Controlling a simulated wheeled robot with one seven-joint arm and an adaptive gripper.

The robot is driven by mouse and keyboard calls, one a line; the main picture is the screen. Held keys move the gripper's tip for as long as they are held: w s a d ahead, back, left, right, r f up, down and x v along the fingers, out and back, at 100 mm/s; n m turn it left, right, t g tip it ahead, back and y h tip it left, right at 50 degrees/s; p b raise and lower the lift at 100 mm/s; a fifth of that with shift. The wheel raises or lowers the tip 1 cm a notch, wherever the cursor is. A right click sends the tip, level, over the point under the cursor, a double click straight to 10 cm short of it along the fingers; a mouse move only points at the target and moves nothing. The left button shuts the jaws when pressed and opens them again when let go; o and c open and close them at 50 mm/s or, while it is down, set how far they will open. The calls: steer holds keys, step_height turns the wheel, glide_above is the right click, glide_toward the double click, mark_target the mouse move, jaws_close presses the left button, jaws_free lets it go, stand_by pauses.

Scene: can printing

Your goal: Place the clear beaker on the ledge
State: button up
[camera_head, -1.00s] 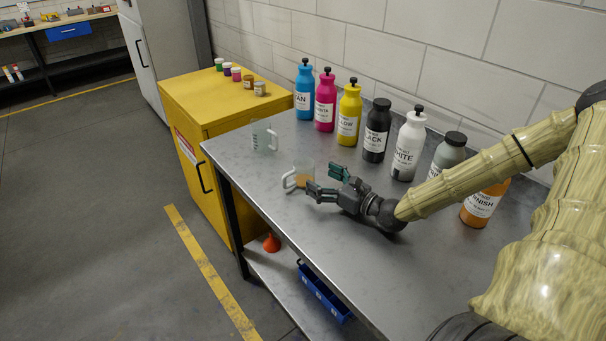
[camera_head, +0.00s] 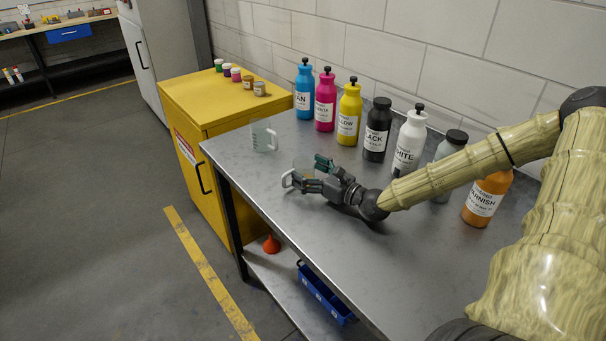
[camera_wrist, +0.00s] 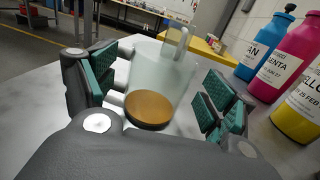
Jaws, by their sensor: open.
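A clear beaker (camera_head: 302,165) with amber contents at its bottom and a handle stands upright on the grey metal bench. In the wrist view this beaker (camera_wrist: 158,85) is between my two teal-padded fingers. My gripper (camera_head: 309,172) is open around it, with gaps at the sides, and partly hides it in the head view. My gripper also shows in the wrist view (camera_wrist: 158,92). A second clear beaker (camera_head: 262,137) with a handle stands farther back on the bench, near the yellow cabinet. I cannot tell which surface is the ledge.
A row of bottles, from cyan (camera_head: 304,92) to orange varnish (camera_head: 486,198), lines the bench (camera_head: 290,235) along the wall. Small jars (camera_head: 236,74) stand on the yellow cabinet (camera_head: 190,95). An orange funnel (camera_head: 271,244) and blue bin (camera_head: 326,292) are on the lower shelf.

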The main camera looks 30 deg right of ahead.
steer(key=shift+c, duration=0.3)
steer(key=c, duration=1.1)
steer(key=shift+r, duration=0.15)
